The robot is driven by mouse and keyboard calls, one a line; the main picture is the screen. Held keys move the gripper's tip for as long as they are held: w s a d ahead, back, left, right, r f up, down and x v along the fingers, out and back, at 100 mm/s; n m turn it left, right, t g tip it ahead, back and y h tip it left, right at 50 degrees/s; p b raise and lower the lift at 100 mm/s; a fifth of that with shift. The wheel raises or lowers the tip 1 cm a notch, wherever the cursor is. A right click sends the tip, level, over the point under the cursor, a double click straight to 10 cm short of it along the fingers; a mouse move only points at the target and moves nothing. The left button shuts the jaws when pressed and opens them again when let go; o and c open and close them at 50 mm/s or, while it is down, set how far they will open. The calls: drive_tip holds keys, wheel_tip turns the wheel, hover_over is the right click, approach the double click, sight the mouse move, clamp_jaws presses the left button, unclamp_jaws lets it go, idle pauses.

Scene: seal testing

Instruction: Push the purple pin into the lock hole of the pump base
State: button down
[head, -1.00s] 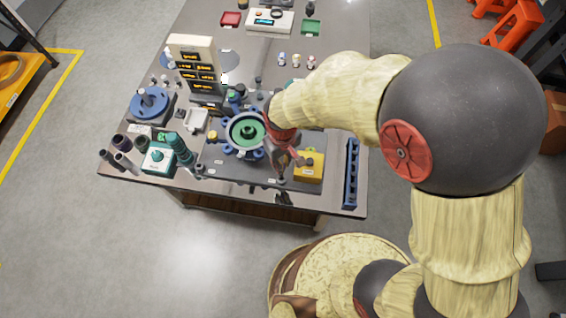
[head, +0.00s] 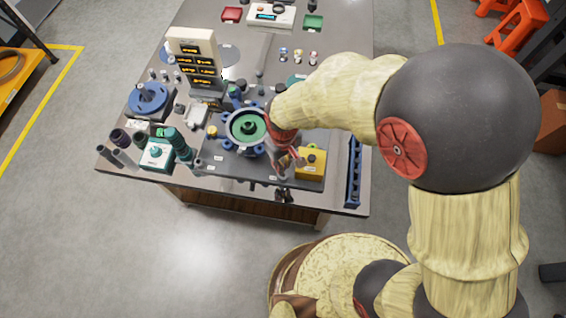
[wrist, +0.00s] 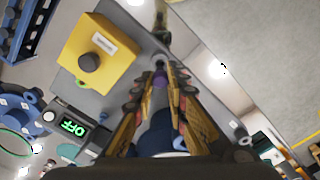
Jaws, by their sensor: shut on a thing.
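The pump base (head: 230,138) is a round ring with a green centre on a dark plate, in the middle of the bench's front part. My gripper (head: 284,164) is just right of it, pointing down, left of the yellow box. In the wrist view, my gripper (wrist: 158,82) has its fingers close together around the small purple pin (wrist: 158,79), of which only a little shows between the fingertips. I cannot make out the lock hole; the fingers hide the spot at the pin's tip.
The yellow box (head: 311,164) with a black knob stands close to the gripper; it also shows in the wrist view (wrist: 92,52). A blue rack (head: 353,172) lies at the right bench edge. A display tower (head: 195,60) and a teal device (head: 157,155) stand left.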

drive_tip(key=shift+f, duration=0.15)
drive_tip(key=shift+f+b, duration=0.6)
drive_tip(key=shift+f, duration=0.35)
drive_tip(key=shift+f, duration=0.2)
drive_tip(key=shift+f+b, duration=0.35)
drive_tip(key=shift+f, duration=0.15)
drive_tip(key=shift+f, duration=0.6)
idle(0.8)
drive_tip(key=c, duration=1.7)
unclamp_jaws()
drive_tip(key=shift+r, duration=0.1)
